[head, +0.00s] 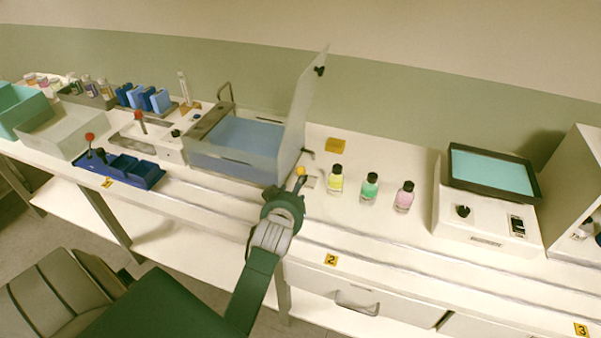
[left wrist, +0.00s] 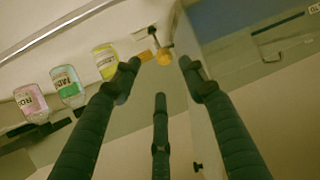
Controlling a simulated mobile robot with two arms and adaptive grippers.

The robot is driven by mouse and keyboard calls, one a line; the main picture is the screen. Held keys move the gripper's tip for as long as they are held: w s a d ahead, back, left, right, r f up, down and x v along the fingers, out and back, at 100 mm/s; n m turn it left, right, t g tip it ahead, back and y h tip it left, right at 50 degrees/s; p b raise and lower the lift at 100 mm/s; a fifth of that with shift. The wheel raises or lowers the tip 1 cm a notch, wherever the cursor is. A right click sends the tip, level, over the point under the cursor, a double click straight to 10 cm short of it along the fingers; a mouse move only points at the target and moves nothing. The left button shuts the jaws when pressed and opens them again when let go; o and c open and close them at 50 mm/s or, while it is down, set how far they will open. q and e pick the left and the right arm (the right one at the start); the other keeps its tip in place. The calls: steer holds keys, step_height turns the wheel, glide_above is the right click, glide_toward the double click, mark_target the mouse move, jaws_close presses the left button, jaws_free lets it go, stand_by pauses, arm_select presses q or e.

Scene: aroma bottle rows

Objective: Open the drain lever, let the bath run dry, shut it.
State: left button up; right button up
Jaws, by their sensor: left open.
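The bath (head: 204,155) is a grey box with blue liquid (head: 250,136) inside, left of the table's middle, its grey lid (head: 304,105) raised upright. The drain lever's yellow-orange knob (head: 300,171) is at the bath's right side; whether the lever stands open or shut I cannot tell. My left gripper (head: 297,183) reaches up to it from the front. In the left wrist view the knob (left wrist: 163,58) lies between and just beyond the open fingertips (left wrist: 160,68), with no clear grip on it. My right gripper is not in view.
Yellow (head: 335,181), green (head: 370,188) and pink (head: 404,197) bottles stand close to the right of my left gripper. A white device with a teal-topped tray (head: 480,192) is farther right.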

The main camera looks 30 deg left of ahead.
mark_target(300, 172)
arm_select(q)
steer(key=shift+t, duration=0.3)
steer(key=x, duration=0.8)
steer(key=r+x, duration=0.1)
steer(key=x, duration=0.3)
steer(key=shift+a+p, duration=0.3)
steer(key=shift+p, duration=0.05)
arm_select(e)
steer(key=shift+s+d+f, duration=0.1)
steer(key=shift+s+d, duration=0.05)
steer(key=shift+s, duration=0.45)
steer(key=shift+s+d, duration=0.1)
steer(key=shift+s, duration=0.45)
arm_select(q)
steer(key=shift+r, duration=0.1)
steer(key=shift+y, duration=0.3)
jaws_close()
